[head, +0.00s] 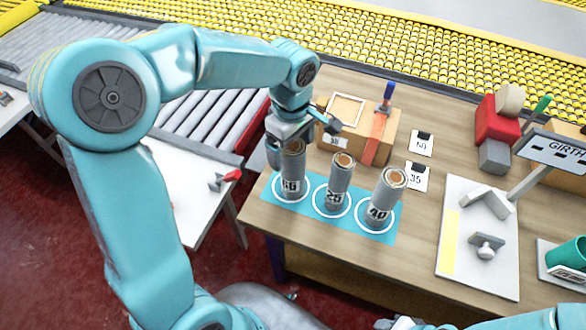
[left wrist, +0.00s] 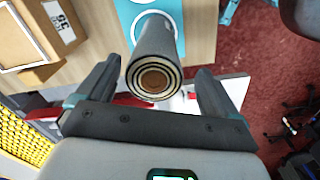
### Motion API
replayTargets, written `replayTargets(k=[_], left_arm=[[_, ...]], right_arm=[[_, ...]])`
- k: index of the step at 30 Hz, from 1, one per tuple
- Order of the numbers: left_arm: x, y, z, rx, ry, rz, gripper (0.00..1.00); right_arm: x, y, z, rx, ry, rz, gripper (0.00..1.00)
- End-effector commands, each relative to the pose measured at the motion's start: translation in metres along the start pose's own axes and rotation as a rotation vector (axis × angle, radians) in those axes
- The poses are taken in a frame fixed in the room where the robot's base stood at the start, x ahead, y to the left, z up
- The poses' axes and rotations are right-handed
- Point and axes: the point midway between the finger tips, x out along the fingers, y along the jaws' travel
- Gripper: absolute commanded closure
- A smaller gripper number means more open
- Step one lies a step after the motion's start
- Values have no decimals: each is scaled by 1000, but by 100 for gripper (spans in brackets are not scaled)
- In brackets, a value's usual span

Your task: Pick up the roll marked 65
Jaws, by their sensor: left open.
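Three grey rolls stand upright in white rings on a blue mat (head: 327,230). The left roll (head: 293,170) has a label whose first digit looks like 6; the second is too small to be sure of. The middle roll (head: 338,188) and the right roll (head: 383,200), which reads 40, stand beside it. My left gripper (head: 300,135) is open at the top of the left roll. In the left wrist view a roll (left wrist: 156,45) shows end-on between the open fingers of the gripper (left wrist: 153,88), with gaps at both sides. My right gripper is not in view.
A cardboard box (head: 378,140) stands just behind the rolls. Number cards (head: 421,144) lie to its right. A white board (head: 478,255) with grey parts, a red block (head: 497,120) and a green cup (head: 568,255) occupy the right side. The table's front edge is close to the mat.

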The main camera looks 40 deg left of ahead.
Motion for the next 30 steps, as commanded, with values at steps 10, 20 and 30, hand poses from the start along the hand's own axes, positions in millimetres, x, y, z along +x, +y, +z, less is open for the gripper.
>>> replayTargets(k=[10,20,30], left_arm=[[48,5,0,-1,-1,-4,6],[50,5,0,-1,-1,-1,32],[49,5,0,-1,0,-1,69]], right_arm=[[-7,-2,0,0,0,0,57],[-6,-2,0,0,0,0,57],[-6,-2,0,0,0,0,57]])
